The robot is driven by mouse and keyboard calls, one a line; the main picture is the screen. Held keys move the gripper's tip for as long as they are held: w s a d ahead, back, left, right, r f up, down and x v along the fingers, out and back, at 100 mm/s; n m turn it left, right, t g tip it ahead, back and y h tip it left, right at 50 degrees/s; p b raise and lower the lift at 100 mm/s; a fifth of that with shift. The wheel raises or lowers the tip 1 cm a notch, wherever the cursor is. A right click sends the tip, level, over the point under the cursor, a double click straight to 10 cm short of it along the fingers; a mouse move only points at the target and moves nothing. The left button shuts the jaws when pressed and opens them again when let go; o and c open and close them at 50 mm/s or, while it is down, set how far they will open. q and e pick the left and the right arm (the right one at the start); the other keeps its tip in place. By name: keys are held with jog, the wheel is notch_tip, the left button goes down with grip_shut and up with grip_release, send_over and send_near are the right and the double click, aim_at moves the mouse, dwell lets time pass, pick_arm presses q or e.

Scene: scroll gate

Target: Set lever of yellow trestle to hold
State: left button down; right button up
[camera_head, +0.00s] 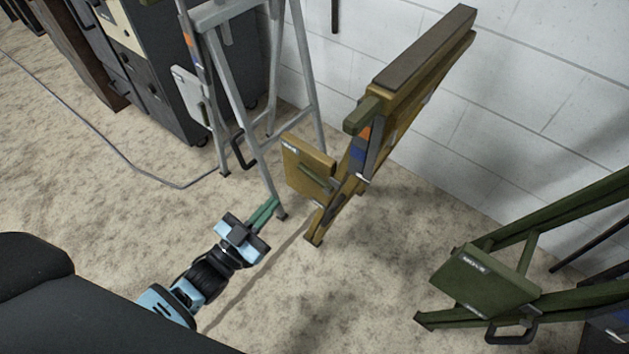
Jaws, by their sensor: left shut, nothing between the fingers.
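The yellow trestle (403,92) stands near the white wall, right of the picture's middle. Its yellow plate (306,170) juts out on the left side. Orange and blue marks show on its near end, beside a grey metal strip (371,152) that looks like the lever; I cannot tell which setting it is in. My left gripper (264,212) is shut and empty, with its green fingers together. It is left of and below the yellow plate in the picture, apart from the trestle. The fingertips appear near the grey trestle's foot. My right gripper is out of view.
A grey trestle (234,93) stands to the left, behind my left gripper. A green trestle (487,279) stands at the right. A dark cabinet (165,75) and a cable (120,150) are at upper left. Bare carpet lies between the yellow and green trestles.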

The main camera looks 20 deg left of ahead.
aim_at(304, 172)
pick_arm(q)
jog(key=w, duration=0.1)
jog(key=w+b, duration=0.1)
jog(key=w+h, duration=0.1)
jog(key=shift+d+f+m+t+b, duration=0.25)
jog(key=shift+f+m+t+b, duration=0.05)
jog(key=shift+m+b, duration=0.1)
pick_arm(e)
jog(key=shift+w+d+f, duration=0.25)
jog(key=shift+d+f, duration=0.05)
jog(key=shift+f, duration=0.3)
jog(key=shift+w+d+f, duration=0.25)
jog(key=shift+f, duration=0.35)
